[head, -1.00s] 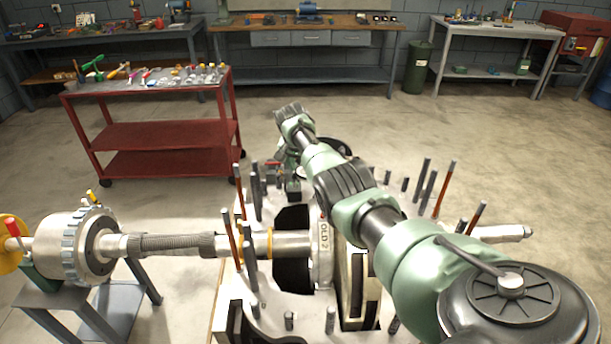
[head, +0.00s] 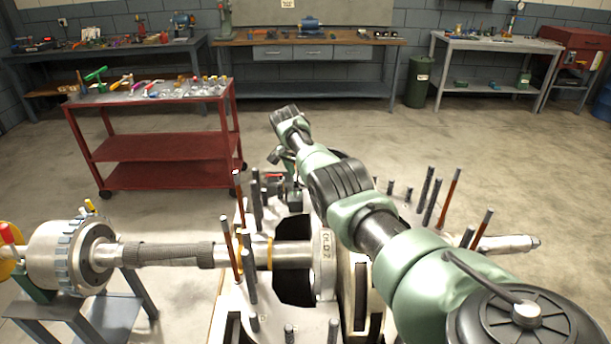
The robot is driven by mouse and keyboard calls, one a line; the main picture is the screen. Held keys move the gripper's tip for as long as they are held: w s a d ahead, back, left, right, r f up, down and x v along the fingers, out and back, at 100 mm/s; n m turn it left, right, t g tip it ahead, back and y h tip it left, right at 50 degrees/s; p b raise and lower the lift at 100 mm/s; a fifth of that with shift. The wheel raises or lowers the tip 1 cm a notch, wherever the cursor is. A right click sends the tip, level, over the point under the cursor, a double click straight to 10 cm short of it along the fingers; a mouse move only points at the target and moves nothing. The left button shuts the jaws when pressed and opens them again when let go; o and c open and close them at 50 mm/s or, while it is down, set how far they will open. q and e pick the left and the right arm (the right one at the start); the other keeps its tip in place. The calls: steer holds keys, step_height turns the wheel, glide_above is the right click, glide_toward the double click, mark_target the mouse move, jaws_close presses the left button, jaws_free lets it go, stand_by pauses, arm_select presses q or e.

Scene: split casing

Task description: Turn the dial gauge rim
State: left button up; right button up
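My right arm comes in from the lower right and reaches over the open casing (head: 262,318). Its wrist end is above the casing's far side. A small dark green part below the wrist, probably my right gripper (head: 281,158), is mostly hidden by the arm. I cannot make out its fingers or whether it holds anything. Close by on the casing's far edge is a small fixture with a red part (head: 272,176). I cannot make out a dial gauge face or rim there; the arm may cover it. My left gripper is out of view.
Upright studs and red-brown rods (head: 232,250) stand around the casing. A shaft (head: 165,252) runs left to a toothed hub (head: 75,258) on a grey stand. A red cart (head: 155,148) with tools stands behind. Workbenches line the wall; open floor lies between.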

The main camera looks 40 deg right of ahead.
stand_by(0.3)
steer(key=shift+r, duration=0.25)
steer(key=w+v, duration=0.1)
steer(key=v, duration=0.6)
steer(key=shift+s+p, duration=0.35)
steer(key=shift+s, duration=0.2)
steer(key=shift+a+r, duration=0.1)
steer(key=shift+a, duration=0.05)
